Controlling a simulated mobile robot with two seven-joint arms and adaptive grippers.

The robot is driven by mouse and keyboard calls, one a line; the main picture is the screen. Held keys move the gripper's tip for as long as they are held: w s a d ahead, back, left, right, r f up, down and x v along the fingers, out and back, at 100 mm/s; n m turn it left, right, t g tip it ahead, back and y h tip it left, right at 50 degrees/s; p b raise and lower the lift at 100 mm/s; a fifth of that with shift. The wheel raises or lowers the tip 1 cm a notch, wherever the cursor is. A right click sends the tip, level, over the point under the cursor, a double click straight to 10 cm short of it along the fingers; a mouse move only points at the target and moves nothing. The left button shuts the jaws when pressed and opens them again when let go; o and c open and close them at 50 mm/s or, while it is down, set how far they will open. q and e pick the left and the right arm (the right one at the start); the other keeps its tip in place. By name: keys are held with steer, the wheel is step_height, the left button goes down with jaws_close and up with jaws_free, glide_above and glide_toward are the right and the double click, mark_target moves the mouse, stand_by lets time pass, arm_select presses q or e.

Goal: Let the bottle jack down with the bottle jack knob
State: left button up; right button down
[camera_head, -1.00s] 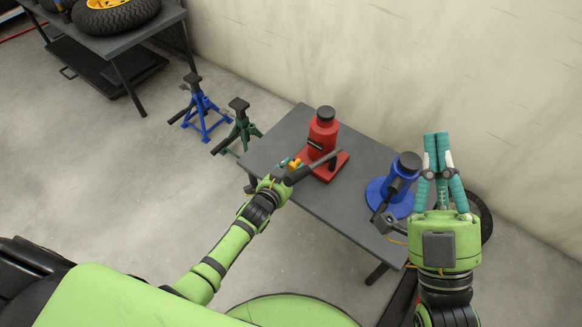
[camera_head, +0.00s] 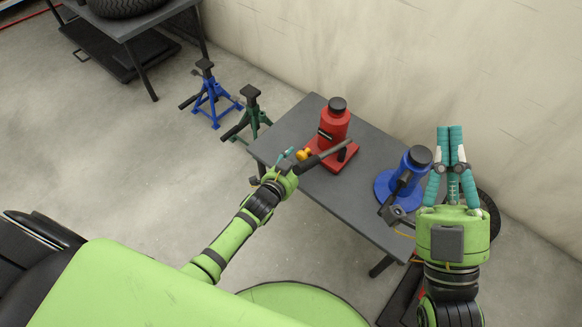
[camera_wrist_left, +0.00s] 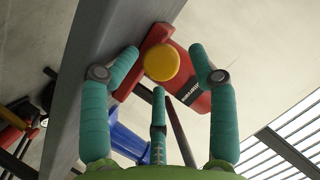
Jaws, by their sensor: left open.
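The red bottle jack (camera_head: 334,126) stands upright on the grey table, with its round yellow knob (camera_head: 303,154) low on the side facing my left arm. My left gripper (camera_head: 290,158) is open, just in front of the knob. In the left wrist view the yellow knob (camera_wrist_left: 161,62) lies between the tips of the spread teal fingers (camera_wrist_left: 164,54), with gaps on both sides. A dark lever (camera_head: 330,154) sticks out beside the knob. My right gripper (camera_head: 450,130) is raised at the right, its fingers together and empty.
A blue jack (camera_head: 413,165) stands on the same table (camera_head: 348,205), right of the red one. Blue (camera_head: 210,95) and green (camera_head: 251,115) jack stands are on the floor to the left. Another table (camera_head: 135,22) with a tyre is at the back left.

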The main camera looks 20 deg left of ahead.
arm_select(q)
steer(key=v, duration=0.6)
steer(key=shift+r, duration=0.2)
steer(key=shift+s, duration=0.15)
